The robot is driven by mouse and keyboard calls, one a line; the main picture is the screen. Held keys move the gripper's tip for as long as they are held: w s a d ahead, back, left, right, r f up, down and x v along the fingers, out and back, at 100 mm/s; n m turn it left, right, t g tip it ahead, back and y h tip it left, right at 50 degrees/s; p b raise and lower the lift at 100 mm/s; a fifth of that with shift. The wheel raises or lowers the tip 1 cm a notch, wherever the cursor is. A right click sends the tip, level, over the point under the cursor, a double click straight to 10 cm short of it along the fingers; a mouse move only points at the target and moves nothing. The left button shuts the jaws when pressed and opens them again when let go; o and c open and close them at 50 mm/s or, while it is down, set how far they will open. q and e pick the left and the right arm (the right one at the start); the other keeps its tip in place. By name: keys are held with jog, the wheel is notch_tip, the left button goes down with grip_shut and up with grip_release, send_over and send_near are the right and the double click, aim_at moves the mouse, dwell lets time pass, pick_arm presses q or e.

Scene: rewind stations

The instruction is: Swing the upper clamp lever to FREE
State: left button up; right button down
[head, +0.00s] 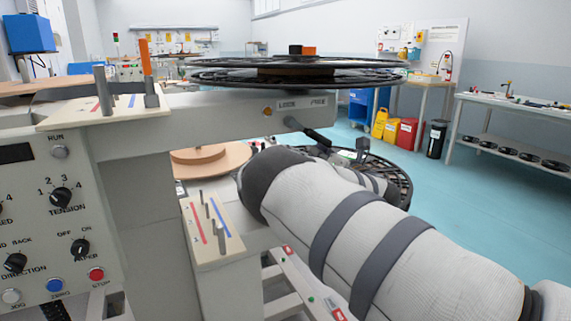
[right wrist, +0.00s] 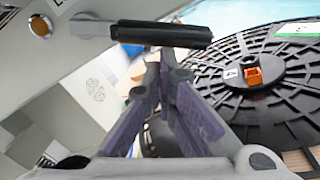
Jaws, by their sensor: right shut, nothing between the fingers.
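The upper clamp lever (head: 310,131) is a black handle on a grey arm below the LOCK and FREE marks (head: 302,104) of the upper beam. In the head view its handle slants right and down, on the FREE side. In the right wrist view the black handle (right wrist: 165,34) lies crosswise just beyond my fingertips. My right gripper (right wrist: 162,68) is shut and empty, its fingers pointing at the handle's middle; I cannot tell whether they touch it. In the head view my right forearm hides most of this gripper. My left gripper is not in view.
A large black reel (head: 300,78) lies flat above the beam, and another (right wrist: 255,80) lies beside the gripper in the right wrist view. The control panel (head: 50,215) and a pegged plate (head: 212,228) stand left. Open blue floor (head: 480,200) lies right.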

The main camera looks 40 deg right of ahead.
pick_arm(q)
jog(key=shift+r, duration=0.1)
pick_arm(e)
jog(key=shift+s+d+r+n, duration=0.2)
jog(key=shift+d+r+n, duration=0.2)
jog(key=shift+d+r, duration=0.15)
jog(key=shift+d, duration=0.1)
